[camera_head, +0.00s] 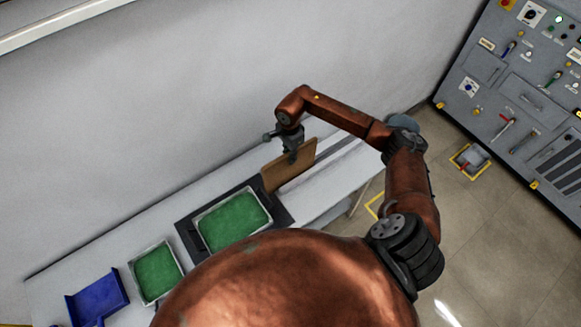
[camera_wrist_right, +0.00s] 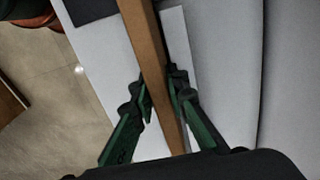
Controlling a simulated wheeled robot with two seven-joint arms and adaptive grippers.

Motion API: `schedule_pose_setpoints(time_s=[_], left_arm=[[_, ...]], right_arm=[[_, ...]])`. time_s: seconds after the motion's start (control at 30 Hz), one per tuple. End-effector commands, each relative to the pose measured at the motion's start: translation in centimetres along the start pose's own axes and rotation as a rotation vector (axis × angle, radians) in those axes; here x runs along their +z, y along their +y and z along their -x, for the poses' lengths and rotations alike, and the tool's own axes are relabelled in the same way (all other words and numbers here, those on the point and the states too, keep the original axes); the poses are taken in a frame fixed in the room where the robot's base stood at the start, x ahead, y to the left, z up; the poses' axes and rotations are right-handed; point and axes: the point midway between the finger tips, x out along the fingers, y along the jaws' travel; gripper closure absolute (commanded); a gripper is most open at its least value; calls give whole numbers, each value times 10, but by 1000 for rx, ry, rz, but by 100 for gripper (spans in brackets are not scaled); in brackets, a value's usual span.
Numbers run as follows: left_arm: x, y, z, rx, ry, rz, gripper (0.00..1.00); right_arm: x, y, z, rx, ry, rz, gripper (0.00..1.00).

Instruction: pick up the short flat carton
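The carton (camera_head: 290,166) is a thin brown flat box standing on its edge at the right part of the white bench. In the right wrist view the carton (camera_wrist_right: 150,50) shows as a long narrow brown strip running between the fingers. My right gripper (camera_head: 291,152) is above it, reaching down over its top edge. In the right wrist view the fingers of the right gripper (camera_wrist_right: 161,98) lie close against both faces of the carton, seemingly touching. Whether its lower edge rests on the bench is unclear. My left gripper is not in view.
A green-filled tray (camera_head: 235,221) sits on a dark mat (camera_head: 186,236) left of the carton. A second green tray (camera_head: 157,273) and a blue tray (camera_head: 97,298) stand further left. The wall (camera_head: 150,110) runs behind the bench (camera_head: 75,262). A control panel (camera_head: 520,85) stands at right.

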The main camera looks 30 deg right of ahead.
Motion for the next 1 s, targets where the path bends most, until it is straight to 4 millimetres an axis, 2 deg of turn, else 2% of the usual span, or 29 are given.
schedule_pose_setpoints(time_s=[0.17,0.77,0.87,1.0], left_arm=[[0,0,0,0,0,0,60],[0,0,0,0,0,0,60],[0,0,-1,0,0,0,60],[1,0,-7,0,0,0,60]], right_arm=[[0,0,0,0,0,0,100],[0,0,1,-1,0,0,100],[-1,-1,5,-2,1,0,100],[-1,-2,25,-5,3,2,100]])
